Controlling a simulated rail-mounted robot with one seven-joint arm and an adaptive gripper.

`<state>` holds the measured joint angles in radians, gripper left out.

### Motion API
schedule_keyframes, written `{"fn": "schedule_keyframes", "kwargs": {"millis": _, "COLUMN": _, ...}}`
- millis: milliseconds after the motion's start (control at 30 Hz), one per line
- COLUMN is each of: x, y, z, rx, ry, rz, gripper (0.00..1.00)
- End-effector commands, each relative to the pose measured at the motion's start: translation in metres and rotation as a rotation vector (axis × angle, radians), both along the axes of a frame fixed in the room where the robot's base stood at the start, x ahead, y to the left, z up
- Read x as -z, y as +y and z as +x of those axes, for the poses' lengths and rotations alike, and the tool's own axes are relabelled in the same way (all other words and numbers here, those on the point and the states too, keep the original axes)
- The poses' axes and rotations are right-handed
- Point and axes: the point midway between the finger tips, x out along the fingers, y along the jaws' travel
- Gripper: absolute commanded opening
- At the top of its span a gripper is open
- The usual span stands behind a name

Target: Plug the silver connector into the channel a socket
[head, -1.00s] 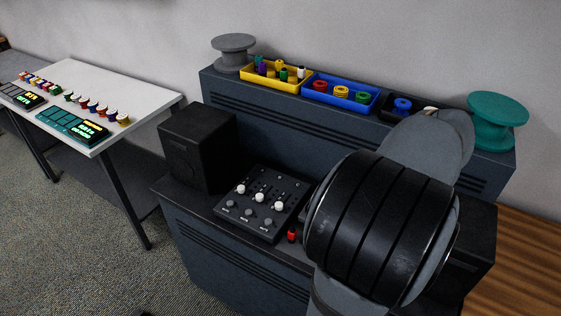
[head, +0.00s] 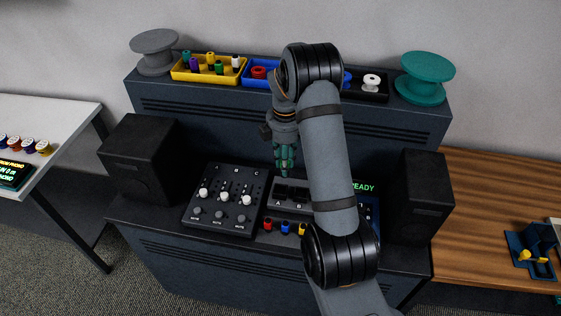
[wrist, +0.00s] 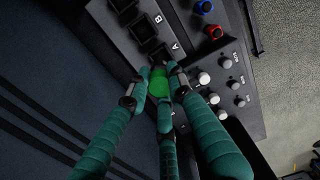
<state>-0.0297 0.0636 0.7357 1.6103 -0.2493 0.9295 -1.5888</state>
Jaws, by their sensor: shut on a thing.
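My gripper (head: 285,166) has teal fingers and points down over the socket panel (head: 272,207) in the head view. In the wrist view my gripper (wrist: 157,72) has its fingertips closed together around a small green piece (wrist: 158,86), mostly covered by the fingers. No silver surface shows clearly on it. The channel A socket (wrist: 158,54) is a dark square beside the letter A, right at the fingertips. I cannot tell whether the held piece touches it. The channel B socket (wrist: 143,28) is farther up in the wrist view and looks empty.
A mixer (head: 225,201) with white knobs stands left of the panel. Red (head: 268,224) and blue (head: 285,227) plugs stand along the panel's front. Black speakers (head: 143,160) (head: 420,195) flank the desk. A yellow bin (head: 207,76) and a teal spool (head: 425,78) stand on the shelf behind.

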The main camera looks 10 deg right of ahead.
Motion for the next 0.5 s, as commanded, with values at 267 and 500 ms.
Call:
{"fn": "schedule_keyframes", "kwargs": {"millis": 267, "x": 0.024, "y": 0.009, "z": 0.010, "rx": -0.171, "ry": -0.001, "rz": 0.002, "gripper": 0.00}}
{"fn": "schedule_keyframes", "kwargs": {"millis": 500, "x": 0.037, "y": 0.010, "z": 0.010, "rx": -0.182, "ry": -0.001, "rz": 0.002, "gripper": 0.00}}
